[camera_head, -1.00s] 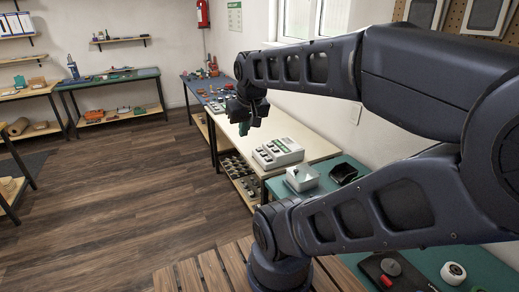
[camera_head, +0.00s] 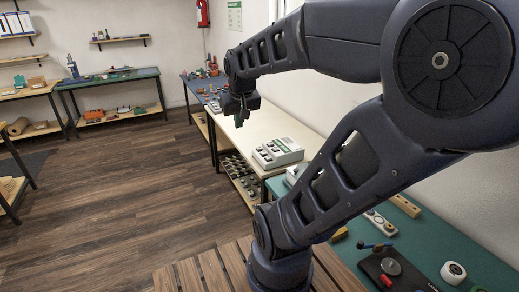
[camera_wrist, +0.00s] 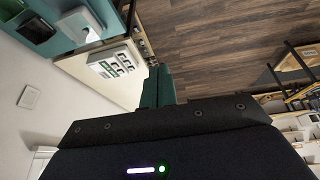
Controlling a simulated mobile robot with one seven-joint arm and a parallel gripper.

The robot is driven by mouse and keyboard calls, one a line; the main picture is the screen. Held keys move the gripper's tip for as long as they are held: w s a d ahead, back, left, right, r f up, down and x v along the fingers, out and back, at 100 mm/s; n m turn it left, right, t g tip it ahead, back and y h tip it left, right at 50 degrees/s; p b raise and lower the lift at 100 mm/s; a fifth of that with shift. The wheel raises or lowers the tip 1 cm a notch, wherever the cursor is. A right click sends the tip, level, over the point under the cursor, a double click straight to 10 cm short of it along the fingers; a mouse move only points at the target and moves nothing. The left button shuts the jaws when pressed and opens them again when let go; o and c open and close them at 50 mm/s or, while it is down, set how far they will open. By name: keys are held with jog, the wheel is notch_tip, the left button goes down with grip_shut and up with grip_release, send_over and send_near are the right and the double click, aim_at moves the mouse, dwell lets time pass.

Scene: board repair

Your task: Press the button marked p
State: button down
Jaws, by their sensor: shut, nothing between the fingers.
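A pale box with several dark buttons (camera_head: 278,152) sits on the cream bench top. The same button box (camera_wrist: 117,63) shows in the wrist view, left of my fingers. The button labels are too small to read, so I cannot tell which one is marked p. My gripper (camera_head: 238,122) is above the cream bench, behind and left of the box in the head view, and apart from it. Its green fingers (camera_wrist: 158,86) are together in the wrist view, with nothing visible between them.
The cream bench (camera_head: 262,133) has free room around the box. A green bench (camera_head: 480,262) at the right front holds a dark board (camera_head: 385,275), a white roll (camera_head: 453,272) and small parts. My arm hides part of it. The wooden floor (camera_head: 130,200) at the left is open.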

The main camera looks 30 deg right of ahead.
jog(key=w+d+f+m, duration=0.1)
jog(key=w+d+f, duration=0.1)
jog(key=w, duration=0.5)
jog(key=w+d+f, duration=0.2)
jog(key=w, duration=0.5)
jog(key=m+t+y, duration=0.2)
jog(key=m+t, duration=0.2)
jog(key=m, duration=0.2)
send_over(260, 148)
notch_tip(260, 148, down, 24)
jog(key=shift+s+r, duration=0.2)
jog(key=shift+f, duration=0.15)
jog(key=shift+f, duration=4.25)
jog(key=shift+f, duration=0.15)
jog(key=shift+f, duration=0.3)
